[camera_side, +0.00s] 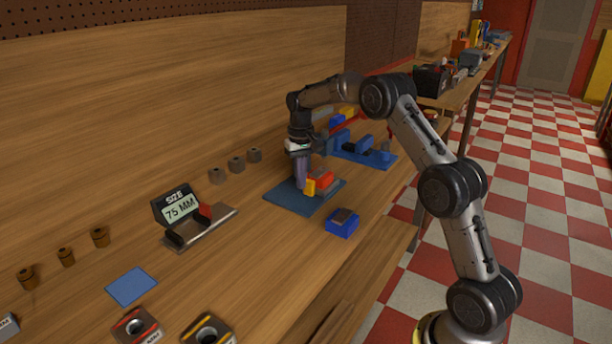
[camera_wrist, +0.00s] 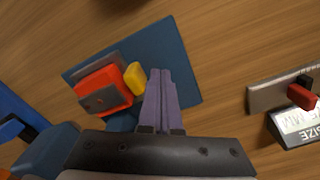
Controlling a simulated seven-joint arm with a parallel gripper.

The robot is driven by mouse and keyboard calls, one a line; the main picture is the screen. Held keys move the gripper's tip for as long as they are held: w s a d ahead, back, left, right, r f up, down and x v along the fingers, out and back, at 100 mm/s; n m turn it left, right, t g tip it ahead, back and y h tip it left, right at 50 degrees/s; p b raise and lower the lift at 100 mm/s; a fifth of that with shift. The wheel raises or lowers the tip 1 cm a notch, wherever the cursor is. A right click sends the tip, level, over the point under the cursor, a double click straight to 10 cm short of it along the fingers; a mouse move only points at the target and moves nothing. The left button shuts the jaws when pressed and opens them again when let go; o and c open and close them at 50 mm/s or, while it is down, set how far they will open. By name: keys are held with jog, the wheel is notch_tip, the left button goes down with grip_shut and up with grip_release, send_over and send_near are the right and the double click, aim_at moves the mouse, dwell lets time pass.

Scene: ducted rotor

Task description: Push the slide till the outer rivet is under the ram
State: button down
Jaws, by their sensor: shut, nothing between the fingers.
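My gripper (camera_side: 301,186) is shut and empty, its purple fingers pointing down over a dark blue plate (camera_side: 285,194). In the wrist view the closed fingertips (camera_wrist: 160,73) are just right of a yellow piece (camera_wrist: 134,78); I cannot tell whether they touch it. The yellow piece sits against a red block (camera_wrist: 122,77) with a grey top plate (camera_wrist: 103,98). In the side view the yellow piece (camera_side: 309,187) and red block (camera_side: 322,180) are beside the fingers. I cannot make out the outer rivet or ram, nor tell which part is the slide.
Behind stands a blue fixture (camera_side: 378,159) with blue blocks. A blue box with a dark top (camera_side: 342,222) is in front. A size gauge reading 75 MM (camera_side: 178,207) is at left, with several small cylinders along the back. The bench between gauge and plate is clear.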

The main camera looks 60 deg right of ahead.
jog(key=shift+r, duration=2.3)
